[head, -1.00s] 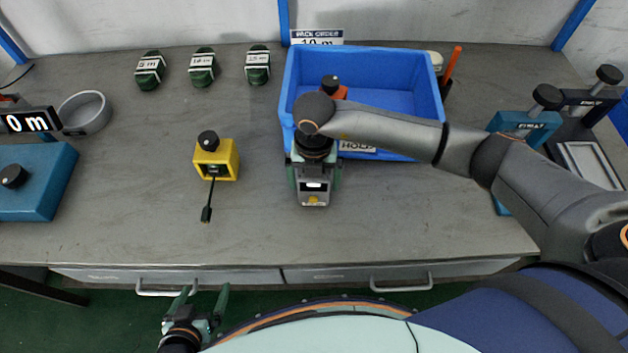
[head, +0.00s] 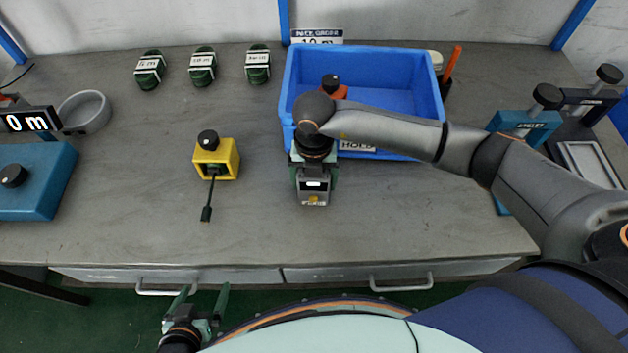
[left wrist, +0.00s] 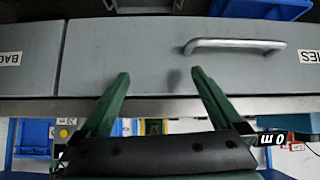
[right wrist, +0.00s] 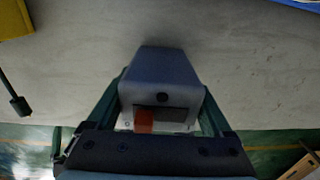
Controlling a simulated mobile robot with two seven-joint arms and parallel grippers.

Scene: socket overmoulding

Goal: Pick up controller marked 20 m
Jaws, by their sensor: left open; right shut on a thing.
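My right gripper (head: 313,178) is low over the table, just in front of the blue bin. In the right wrist view, its green fingers (right wrist: 160,98) are shut on a grey block-like controller (right wrist: 160,72). A dark window with a red-orange patch shows on the controller's near face. I cannot read a 20 m mark on it, and the arm and gripper hide most of it in the head view. My left gripper (head: 203,300) is open and empty, in front of the table's front edge. In the left wrist view its two green fingers (left wrist: 160,85) point at the drawers.
The blue bin (head: 437,125) stands behind my right gripper, by a pack order sign (head: 317,37). A yellow fixture (head: 229,165) with a dark lead is to the left. Several dark green labelled coils (head: 203,68) line the back. A grey bowl (head: 84,112) and blue machine (head: 45,180) are left.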

